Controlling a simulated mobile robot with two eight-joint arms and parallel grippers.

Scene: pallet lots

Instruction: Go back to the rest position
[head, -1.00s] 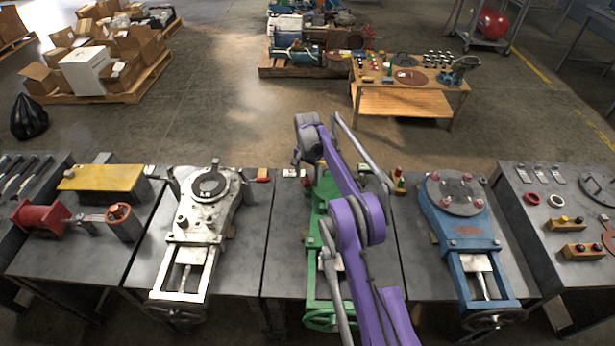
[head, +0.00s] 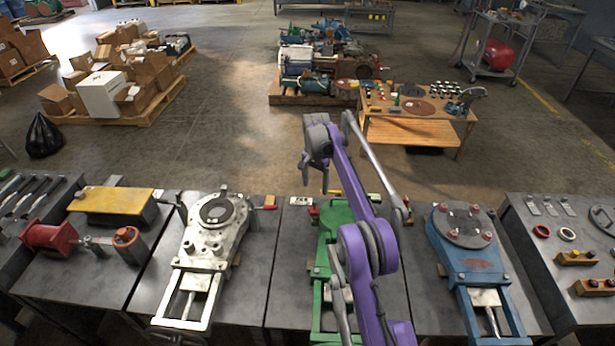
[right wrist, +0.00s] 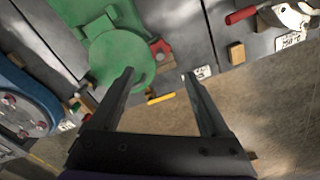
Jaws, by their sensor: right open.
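My right arm, purple and grey, reaches forward over the green machine vise (head: 335,215) in the head view. My right gripper (head: 315,178) is at its far end, pointing down beyond the table's back edge. In the right wrist view the right gripper (right wrist: 158,74) has its two fingers wide apart with nothing between them. The green vise (right wrist: 120,55) shows beyond the fingers there, apart from them. The arm covers part of the vise in the head view. My left gripper is not in view.
A white vise with a round plate (head: 212,225) stands left of the arm, and a blue one (head: 465,240) stands right. A wooden table (head: 415,130), a pallet of boxes (head: 150,112) and a pallet of machinery (head: 290,98) stand beyond. The floor between is open.

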